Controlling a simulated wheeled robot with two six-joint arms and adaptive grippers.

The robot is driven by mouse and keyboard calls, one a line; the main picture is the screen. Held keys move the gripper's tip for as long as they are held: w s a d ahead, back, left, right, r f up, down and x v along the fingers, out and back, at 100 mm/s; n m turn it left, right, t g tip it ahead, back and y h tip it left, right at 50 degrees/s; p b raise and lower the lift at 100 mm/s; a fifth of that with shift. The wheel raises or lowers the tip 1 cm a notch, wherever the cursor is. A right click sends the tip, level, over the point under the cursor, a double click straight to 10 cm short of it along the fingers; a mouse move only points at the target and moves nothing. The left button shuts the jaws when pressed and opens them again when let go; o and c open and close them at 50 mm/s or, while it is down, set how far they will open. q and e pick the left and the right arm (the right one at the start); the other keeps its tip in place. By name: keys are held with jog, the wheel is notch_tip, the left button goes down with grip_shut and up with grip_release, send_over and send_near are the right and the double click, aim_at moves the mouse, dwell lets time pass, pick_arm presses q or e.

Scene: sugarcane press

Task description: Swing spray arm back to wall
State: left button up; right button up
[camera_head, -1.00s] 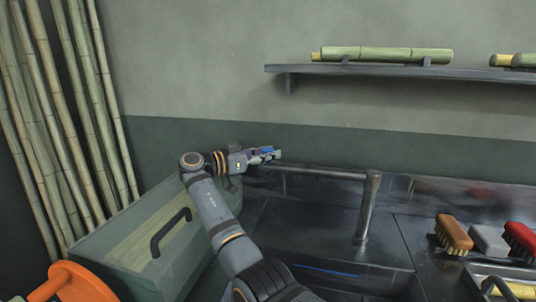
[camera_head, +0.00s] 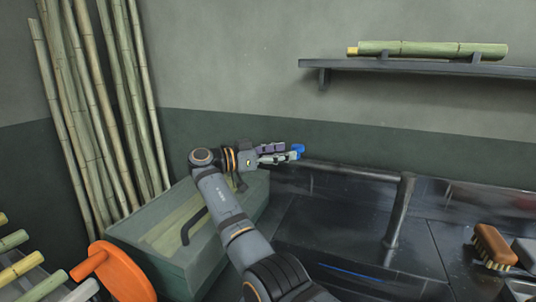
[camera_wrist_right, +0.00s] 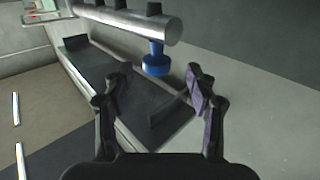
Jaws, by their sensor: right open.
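The spray arm is a dark metal pipe (camera_head: 350,171) running left from the top of an upright post (camera_head: 398,212) over the dark sink counter, roughly along the back wall. Its blue nozzle (camera_head: 298,150) is at the left end. In the right wrist view the pipe (camera_wrist_right: 135,22) crosses the top, with the blue nozzle (camera_wrist_right: 157,60) hanging from it. My right gripper (camera_head: 285,154) is at the pipe's left end; in its wrist view (camera_wrist_right: 155,80) the fingers are apart and empty, the nozzle just beyond the gap. My left gripper is out of view.
A green crate (camera_head: 150,256) with a dark handle stands below my right arm. Bamboo poles (camera_head: 100,110) lean at the left. A wall shelf (camera_head: 420,68) holds a cane piece.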

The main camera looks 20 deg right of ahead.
jog(key=a, duration=0.6)
jog(key=shift+a, duration=0.3)
